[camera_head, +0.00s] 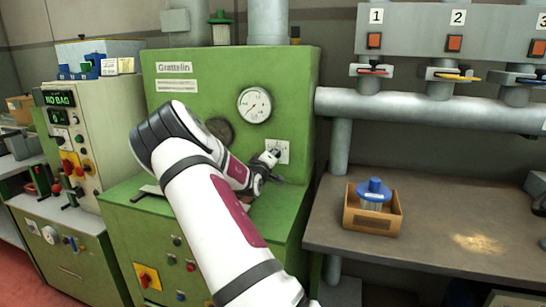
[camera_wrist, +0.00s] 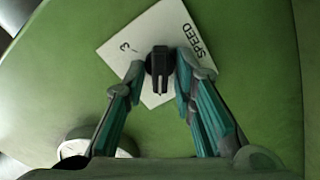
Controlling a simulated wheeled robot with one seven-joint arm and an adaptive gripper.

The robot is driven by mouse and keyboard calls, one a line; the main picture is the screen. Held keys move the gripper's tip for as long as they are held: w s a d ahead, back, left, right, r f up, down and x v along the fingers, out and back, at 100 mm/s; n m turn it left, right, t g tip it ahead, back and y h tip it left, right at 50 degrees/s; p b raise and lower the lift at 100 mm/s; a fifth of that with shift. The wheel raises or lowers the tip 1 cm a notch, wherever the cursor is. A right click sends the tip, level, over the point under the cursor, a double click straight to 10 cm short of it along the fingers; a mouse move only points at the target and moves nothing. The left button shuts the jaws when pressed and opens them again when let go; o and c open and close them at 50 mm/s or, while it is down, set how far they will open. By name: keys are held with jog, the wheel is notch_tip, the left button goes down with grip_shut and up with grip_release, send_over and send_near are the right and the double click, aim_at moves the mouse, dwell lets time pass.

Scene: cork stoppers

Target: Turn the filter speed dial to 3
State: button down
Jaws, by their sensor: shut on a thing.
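The speed dial (camera_wrist: 158,66) is a small black knob on a white plate (camera_wrist: 118,35) marked SPEED. The plate looks tilted in the wrist view, and a 3 is printed to the left of the knob. My gripper (camera_wrist: 160,70) has its two fingers on either side of the knob, closed on it. A pale mark shows on the knob's lower part; which number it points to I cannot tell. Other numbers are hidden or out of view. In the head view, the plate (camera_head: 283,146) is on the green machine's front, with my gripper (camera_head: 269,160) covering part of it.
The green machine (camera_head: 190,100) carries a round gauge (camera_head: 254,105) above the plate. A control cabinet (camera_head: 95,125) stands at left. At right is a bench (camera_head: 450,235) with a cardboard box (camera_head: 370,222) holding a blue-capped item. A grey pipe (camera_head: 420,108) runs above the bench.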

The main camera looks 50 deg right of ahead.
jog(key=m+b, duration=2.3)
jog(key=shift+s+d+f, duration=0.15)
jog(key=shift+s, duration=0.2)
jog(key=c, duration=1.6)
grip_release()
jog(key=shift+c, duration=0.2)
